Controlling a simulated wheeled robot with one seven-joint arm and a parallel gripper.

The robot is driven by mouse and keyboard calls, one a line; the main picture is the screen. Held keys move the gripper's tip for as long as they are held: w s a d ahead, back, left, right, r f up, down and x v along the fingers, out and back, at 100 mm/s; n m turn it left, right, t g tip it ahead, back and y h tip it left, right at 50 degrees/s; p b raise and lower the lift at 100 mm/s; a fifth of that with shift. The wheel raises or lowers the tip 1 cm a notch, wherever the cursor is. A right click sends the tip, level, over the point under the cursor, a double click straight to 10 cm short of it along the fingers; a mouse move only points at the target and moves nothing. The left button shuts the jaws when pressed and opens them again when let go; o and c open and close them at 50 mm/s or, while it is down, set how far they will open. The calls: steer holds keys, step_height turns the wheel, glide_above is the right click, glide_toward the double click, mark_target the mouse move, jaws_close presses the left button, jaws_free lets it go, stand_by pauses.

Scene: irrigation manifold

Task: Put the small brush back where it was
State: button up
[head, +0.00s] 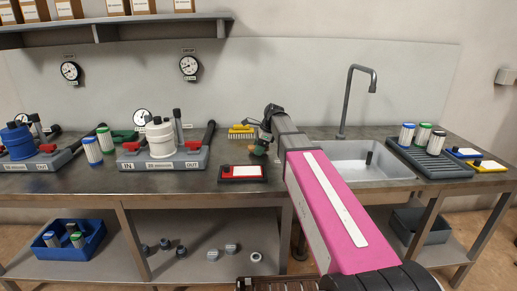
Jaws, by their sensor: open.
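A small yellow brush (240,132) with pale bristles sits on the grey bench top, behind the red-framed tray and near the back panel. My gripper (258,149) is just right of the brush in the picture and in front of it, at the end of my pink arm. It is small and partly hidden by my wrist. It is open, and I see nothing held in it. I cannot tell whether it touches the brush.
A red-framed tray (242,173) lies at the bench's front edge. A manifold block with a white filter housing (160,140) stands left of it. The sink (350,163) and its tap (346,100) are right. A dark rack (428,155) holds several cartridges.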

steer(key=v, duration=1.2)
steer(key=shift+r, duration=0.15)
